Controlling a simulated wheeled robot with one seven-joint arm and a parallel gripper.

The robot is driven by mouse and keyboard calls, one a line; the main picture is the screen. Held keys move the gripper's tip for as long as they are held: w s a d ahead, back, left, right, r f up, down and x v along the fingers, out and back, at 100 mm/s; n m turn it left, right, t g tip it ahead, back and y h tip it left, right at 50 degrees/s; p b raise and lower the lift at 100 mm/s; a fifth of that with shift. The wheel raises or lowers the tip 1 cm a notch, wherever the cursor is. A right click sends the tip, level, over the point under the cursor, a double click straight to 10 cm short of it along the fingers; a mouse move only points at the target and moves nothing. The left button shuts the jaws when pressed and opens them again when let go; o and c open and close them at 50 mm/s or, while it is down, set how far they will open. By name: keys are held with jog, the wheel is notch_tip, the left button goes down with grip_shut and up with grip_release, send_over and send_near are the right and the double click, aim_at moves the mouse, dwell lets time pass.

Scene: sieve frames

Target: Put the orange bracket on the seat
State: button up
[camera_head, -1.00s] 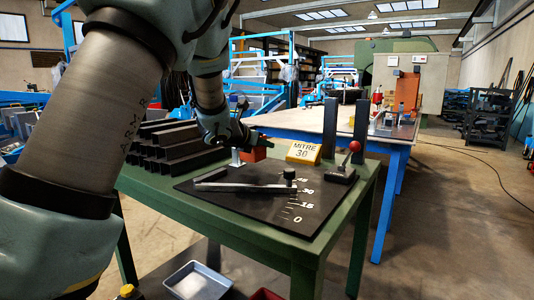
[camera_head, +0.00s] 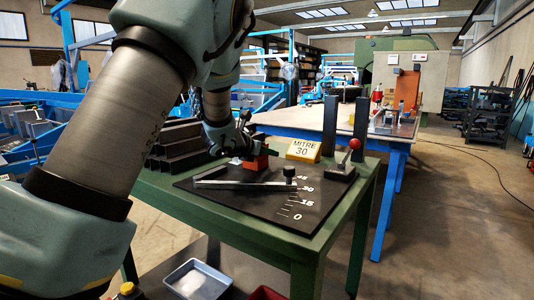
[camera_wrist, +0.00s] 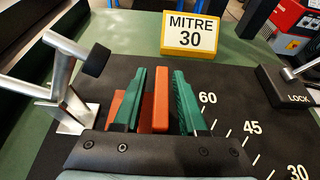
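The orange bracket (camera_head: 256,161) is at the black mat's far left part in the head view. In the wrist view an upright orange plate of it (camera_wrist: 160,98) stands between the green fingers of my gripper (camera_wrist: 165,92). More orange shows to the left of the left finger. Narrow dark gaps seem to show beside the plate, so the fingers look open around it. In the head view my gripper (camera_head: 240,146) is just above and left of the bracket, partly hiding it. I cannot tell which part is the seat, or whether the bracket touches the mat.
A silver clamp with a black tip (camera_wrist: 72,85) stands close left of the fingers. A yellow MITRE 30 block (camera_wrist: 190,35) stands behind. A flat bar (camera_head: 245,185) lies on the mat (camera_head: 265,207). A red-knobbed lever (camera_head: 354,144) is at right. Dark steel sections (camera_head: 185,150) are stacked left.

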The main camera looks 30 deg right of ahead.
jog(key=shift+r, duration=0.1)
jog(key=v, duration=1.1)
jog(key=shift+a, duration=0.15)
jog(key=shift+s+a+r, duration=0.1)
jog(key=shift+s+a, duration=0.1)
jog(key=shift+a, duration=0.1)
